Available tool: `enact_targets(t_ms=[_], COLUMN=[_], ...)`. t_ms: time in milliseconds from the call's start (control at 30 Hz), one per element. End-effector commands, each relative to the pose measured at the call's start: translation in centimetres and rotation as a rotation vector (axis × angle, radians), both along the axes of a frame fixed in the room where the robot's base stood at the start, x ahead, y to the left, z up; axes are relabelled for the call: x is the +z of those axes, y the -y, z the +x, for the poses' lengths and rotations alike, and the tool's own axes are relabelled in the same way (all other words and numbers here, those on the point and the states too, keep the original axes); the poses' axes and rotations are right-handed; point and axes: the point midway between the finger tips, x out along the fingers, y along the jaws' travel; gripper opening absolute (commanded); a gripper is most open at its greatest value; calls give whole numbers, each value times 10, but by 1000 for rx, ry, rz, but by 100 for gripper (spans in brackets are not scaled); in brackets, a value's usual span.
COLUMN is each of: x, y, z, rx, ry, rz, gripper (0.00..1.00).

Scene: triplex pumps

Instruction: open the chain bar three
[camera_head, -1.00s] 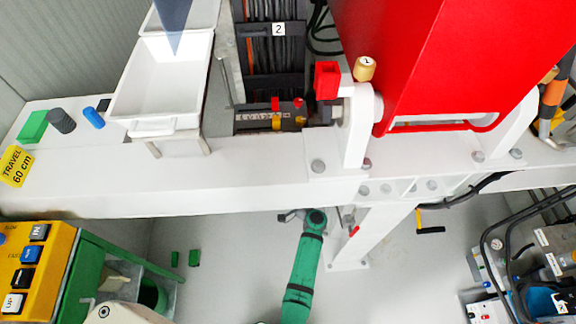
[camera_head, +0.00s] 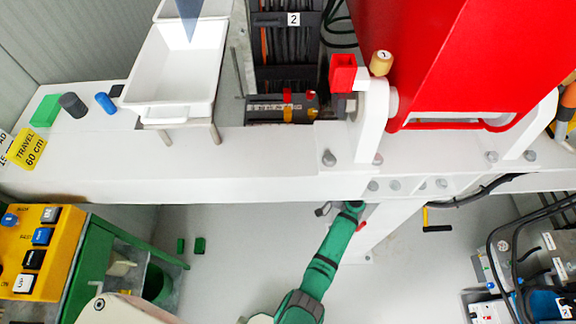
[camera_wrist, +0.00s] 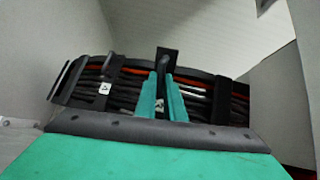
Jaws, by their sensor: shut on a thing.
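In the wrist view, the teal fingers of my gripper (camera_wrist: 167,98) are shut on a narrow black bar (camera_wrist: 167,60) that crosses the dark cable chain (camera_wrist: 210,108). The bar stands up past the chain's far edge. Black, red and white cables run through the chain. A small white label (camera_wrist: 104,88) sits on a crossbar to the left; another label (camera_wrist: 159,104) is partly hidden by the fingers, and its number cannot be read. In the head view, my fingertips are hidden beyond the white beam. A chain bar labelled 2 (camera_head: 293,19) shows at the top.
The white beam (camera_head: 250,165) crosses above my arm. A white tray (camera_head: 178,75) and a large red block (camera_head: 450,60) stand over it. A yellow button box (camera_head: 35,250) is at lower left. Cabled equipment (camera_head: 520,270) is at lower right. Grey floor between is mostly clear.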

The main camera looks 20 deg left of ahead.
Motion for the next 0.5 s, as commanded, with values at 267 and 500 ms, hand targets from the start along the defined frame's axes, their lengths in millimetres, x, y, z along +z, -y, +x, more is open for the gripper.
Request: enact_targets(t_ms=[267, 500], x=[-2, -2], y=[3, 3], z=[-1, 0], rx=[-4, -3], ry=[-4, -3], rz=[-2, -2], gripper=[0, 27])
